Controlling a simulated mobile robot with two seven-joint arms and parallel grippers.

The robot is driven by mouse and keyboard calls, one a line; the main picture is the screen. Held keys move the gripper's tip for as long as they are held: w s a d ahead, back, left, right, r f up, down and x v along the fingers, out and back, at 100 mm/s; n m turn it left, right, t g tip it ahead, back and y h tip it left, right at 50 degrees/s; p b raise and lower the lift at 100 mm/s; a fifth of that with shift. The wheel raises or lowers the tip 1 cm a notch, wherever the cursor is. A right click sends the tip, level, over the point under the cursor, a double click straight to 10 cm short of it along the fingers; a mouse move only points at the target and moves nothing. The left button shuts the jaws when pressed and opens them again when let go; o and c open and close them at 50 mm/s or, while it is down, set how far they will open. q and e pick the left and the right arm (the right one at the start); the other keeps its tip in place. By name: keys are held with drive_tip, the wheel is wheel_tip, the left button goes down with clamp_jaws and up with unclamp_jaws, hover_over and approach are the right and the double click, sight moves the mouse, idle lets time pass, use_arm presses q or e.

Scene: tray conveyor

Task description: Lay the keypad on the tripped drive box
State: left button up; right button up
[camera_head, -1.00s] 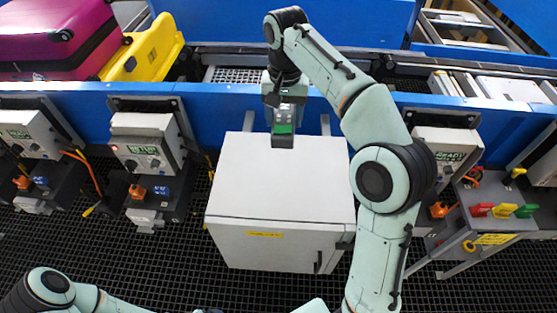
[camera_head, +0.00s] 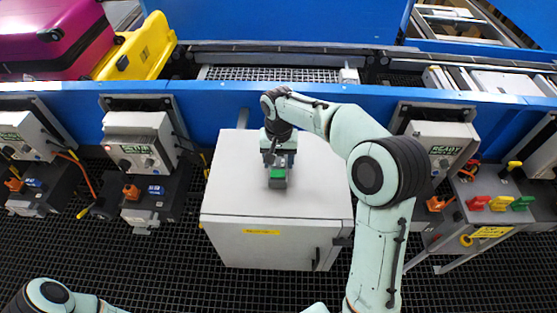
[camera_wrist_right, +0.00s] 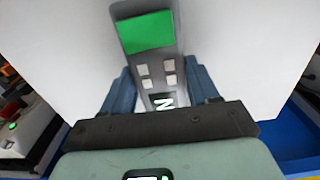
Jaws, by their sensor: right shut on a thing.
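The keypad (camera_head: 278,183) is a slim grey handheld with a green screen and several pale buttons. My right gripper (camera_head: 279,164) is shut on its lower part, over the white cabinet top; whether the keypad touches that top I cannot tell. In the right wrist view the keypad (camera_wrist_right: 147,34) sits between two blue fingers, its screen pointing away from the wrist. Three drive boxes show: one at far left (camera_head: 22,137), one left of the cabinet (camera_head: 140,143) with a red knob or lamp, and one on the right (camera_head: 440,150) reading READY. My left gripper is out of view.
The white cabinet (camera_head: 235,200) stands in the middle, its top otherwise bare. Behind runs the blue conveyor side (camera_head: 215,105), with a magenta suitcase (camera_head: 60,45) and a yellow case (camera_head: 140,50) at left. A grey stand (camera_head: 490,192) with coloured handles stands at right.

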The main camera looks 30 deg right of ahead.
drive_tip(key=shift+f, duration=0.15)
drive_tip(key=shift+f, duration=0.15)
drive_tip(key=o, duration=1.3)
